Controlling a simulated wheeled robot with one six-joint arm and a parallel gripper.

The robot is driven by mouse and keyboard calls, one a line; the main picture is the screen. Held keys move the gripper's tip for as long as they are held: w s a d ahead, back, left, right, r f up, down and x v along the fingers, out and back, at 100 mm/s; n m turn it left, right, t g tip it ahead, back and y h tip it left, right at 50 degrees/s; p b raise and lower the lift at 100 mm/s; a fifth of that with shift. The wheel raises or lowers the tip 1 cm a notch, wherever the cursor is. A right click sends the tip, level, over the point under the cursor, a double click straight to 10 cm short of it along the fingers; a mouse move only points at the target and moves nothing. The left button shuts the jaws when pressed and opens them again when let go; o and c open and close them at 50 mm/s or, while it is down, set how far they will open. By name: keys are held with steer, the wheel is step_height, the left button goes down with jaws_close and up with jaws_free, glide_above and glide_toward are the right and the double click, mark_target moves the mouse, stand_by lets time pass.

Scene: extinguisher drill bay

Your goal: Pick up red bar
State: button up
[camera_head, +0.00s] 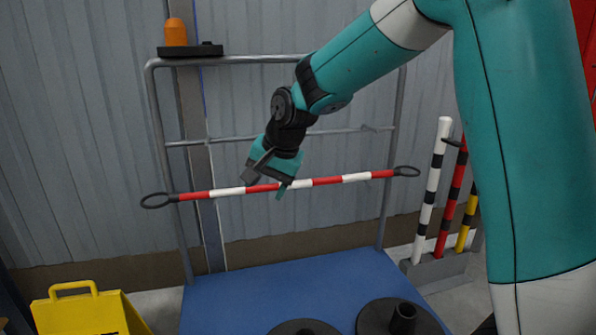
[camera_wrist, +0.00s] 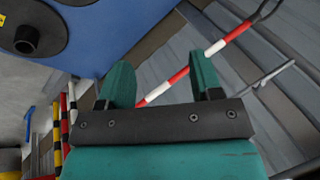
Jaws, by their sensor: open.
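A red-and-white striped bar (camera_head: 328,181) with a dark ring at each end spans the grey tube frame (camera_head: 157,115), tilted slightly up to the right. It also shows in the wrist view (camera_wrist: 180,76), running diagonally past my fingers. My gripper (camera_head: 265,187) is at the bar's middle, fingers pointing down and apart. In the wrist view my gripper (camera_wrist: 160,62) is open, with part of the bar visible between the teal fingers and part behind the right one. I cannot tell whether the fingers touch it. A red-and-black post (camera_head: 451,203) stands in a rack at the right.
A blue platform (camera_head: 240,300) with dark round bases (camera_head: 385,318) lies below. An orange beacon (camera_head: 176,32) sits on the frame's top left. White-and-black (camera_head: 432,190) and yellow-and-black (camera_head: 467,218) posts stand at the right. A yellow sign (camera_head: 85,313) is at lower left.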

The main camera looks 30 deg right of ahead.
steer(key=w+d+m+t+h+p, duration=0.1)
steer(key=w+d+m+h+p, duration=0.15)
steer(key=w+d+m, duration=0.65)
steer(key=m+t+h+p, duration=0.1)
steer(key=m+p, duration=0.1)
steer(key=m, duration=0.2)
glide_toward(296, 182)
steer(key=shift+b+x, duration=1.75)
steer(key=shift+x, duration=3.2)
steer(key=shift+s, duration=0.1)
jaws_close()
